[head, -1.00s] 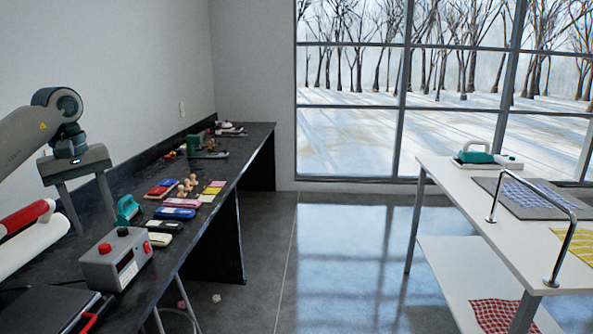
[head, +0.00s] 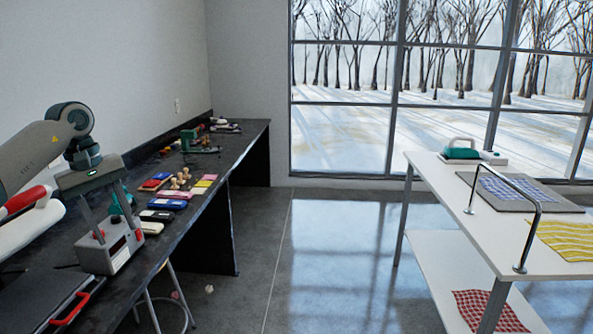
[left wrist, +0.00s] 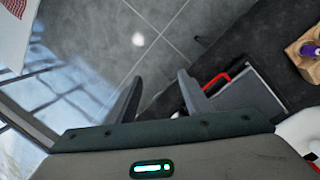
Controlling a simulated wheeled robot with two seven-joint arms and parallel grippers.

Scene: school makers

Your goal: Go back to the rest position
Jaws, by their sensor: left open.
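My left gripper (head: 120,237) is open in the head view, its two fingers pointing down near the front edge of the black bench (head: 222,168). The fingers overlap the grey control box (head: 108,252) in the picture, and I cannot tell whether they touch it. In the left wrist view the left gripper (left wrist: 160,82) has its fingers apart with nothing between them, over the floor beside the bench edge. My right gripper is not in view.
A black case with a red handle (head: 68,308) lies at the bench's near end. Stamps and ink pads (head: 165,204) lie farther along. A stool (head: 170,300) stands below. A white table (head: 440,170) with a metal rail stands at right. The floor (head: 320,250) between is clear.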

